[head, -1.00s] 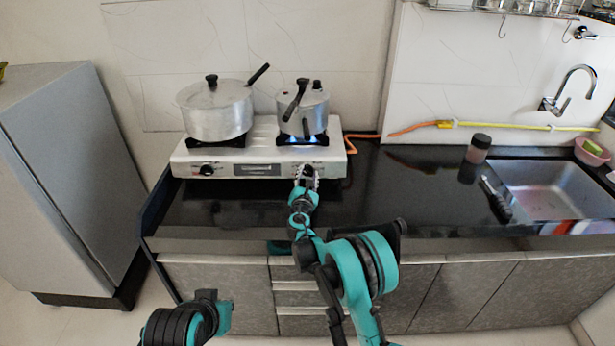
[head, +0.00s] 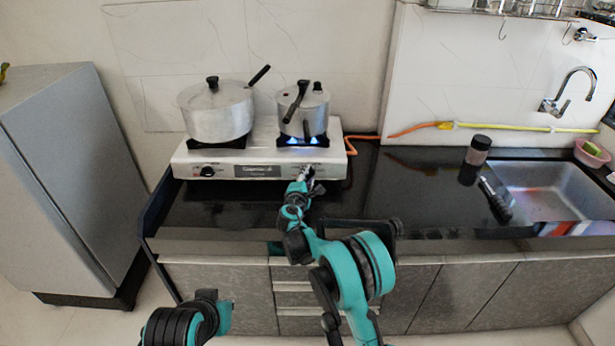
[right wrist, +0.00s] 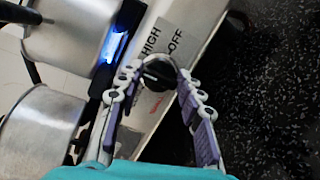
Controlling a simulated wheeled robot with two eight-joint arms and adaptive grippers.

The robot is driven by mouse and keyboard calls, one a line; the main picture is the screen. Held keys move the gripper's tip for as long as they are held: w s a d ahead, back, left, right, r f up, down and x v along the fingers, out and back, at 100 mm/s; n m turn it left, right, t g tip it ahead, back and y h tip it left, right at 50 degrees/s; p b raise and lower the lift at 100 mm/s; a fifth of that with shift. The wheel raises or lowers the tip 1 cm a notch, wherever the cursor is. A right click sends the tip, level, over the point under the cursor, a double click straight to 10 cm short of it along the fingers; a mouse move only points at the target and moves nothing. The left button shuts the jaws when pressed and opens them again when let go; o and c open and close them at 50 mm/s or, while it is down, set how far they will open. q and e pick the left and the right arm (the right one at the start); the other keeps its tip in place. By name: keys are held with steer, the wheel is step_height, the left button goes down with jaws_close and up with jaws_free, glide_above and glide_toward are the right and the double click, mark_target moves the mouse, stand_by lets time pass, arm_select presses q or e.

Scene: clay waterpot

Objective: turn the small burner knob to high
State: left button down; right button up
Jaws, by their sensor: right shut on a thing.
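The white gas stove (head: 222,158) stands on the black counter. My right gripper (head: 306,174) is at the right end of its front panel. In the right wrist view the black burner knob (right wrist: 157,75) sits between the fingertips of my right gripper (right wrist: 158,72), which is shut on it. The fingers cover the knob's sides, and its pointer direction is hard to tell. The words HIGH and OFF (right wrist: 165,42) are printed beside it. Blue flame shows under the smaller pot (head: 303,112), also in the right wrist view (right wrist: 112,47).
A larger lidded pot (head: 216,112) stands on the left burner, above another black knob (head: 207,171). An orange hose (head: 352,142) runs from the stove's right side. A jar (head: 478,150) and the sink (head: 540,190) are at the right. The counter between is mostly clear.

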steer(key=shift+m, duration=0.5)
steer(key=o, duration=1.2)
steer(key=shift+c, duration=0.2)
steer(key=shift+s, duration=0.1)
steer(key=v, duration=1.1)
steer(key=shift+s+r, duration=0.15)
steer(key=shift+s, duration=0.25)
